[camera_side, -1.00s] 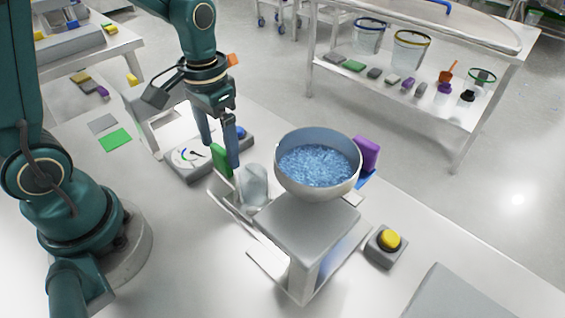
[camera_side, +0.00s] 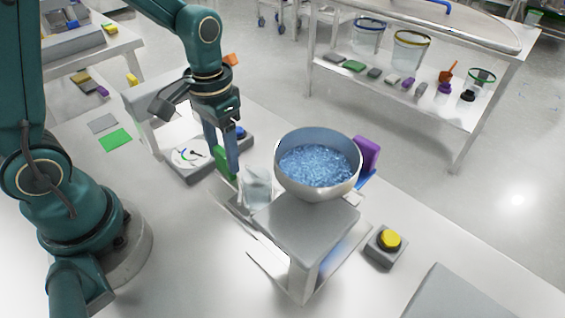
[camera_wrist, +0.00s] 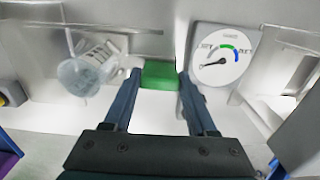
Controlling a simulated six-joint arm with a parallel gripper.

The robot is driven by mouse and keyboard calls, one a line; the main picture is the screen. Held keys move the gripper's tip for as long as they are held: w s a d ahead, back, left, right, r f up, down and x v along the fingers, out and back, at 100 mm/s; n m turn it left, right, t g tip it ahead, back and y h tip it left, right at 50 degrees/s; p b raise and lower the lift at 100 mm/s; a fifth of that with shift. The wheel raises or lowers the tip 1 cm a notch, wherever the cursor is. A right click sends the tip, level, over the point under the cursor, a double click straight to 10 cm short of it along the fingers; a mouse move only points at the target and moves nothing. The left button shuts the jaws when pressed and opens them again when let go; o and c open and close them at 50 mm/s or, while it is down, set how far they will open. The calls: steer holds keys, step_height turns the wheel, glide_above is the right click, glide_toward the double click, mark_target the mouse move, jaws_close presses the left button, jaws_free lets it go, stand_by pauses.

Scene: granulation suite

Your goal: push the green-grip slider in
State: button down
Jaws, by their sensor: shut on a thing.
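The green grip (camera_side: 222,163) stands at the left end of the metal slider, beside the stand with the bowl. A clear cup (camera_side: 257,186) stands just right of the grip. My gripper (camera_side: 226,172) points down with its fingers on either side of the green grip. In the wrist view the green grip (camera_wrist: 158,75) sits between the two fingertips, and my gripper (camera_wrist: 158,88) is shut on it. The clear cup (camera_wrist: 82,76) shows at the left there. The fingers partly hide the grip in the side view.
A bowl of blue granules (camera_side: 318,165) sits on the grey stand (camera_side: 308,225), close right of the cup. A purple block (camera_side: 367,154) is behind it. A dial gauge (camera_side: 188,154) lies left of my gripper. A yellow button (camera_side: 389,240) is at front right.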

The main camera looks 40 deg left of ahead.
mark_target(250, 172)
steer(key=d, duration=0.7)
steer(key=shift+d, duration=0.25)
steer(key=shift+c, duration=1)
jaws_free()
steer(key=shift+r, duration=0.15)
steer(key=shift+r, duration=2.45)
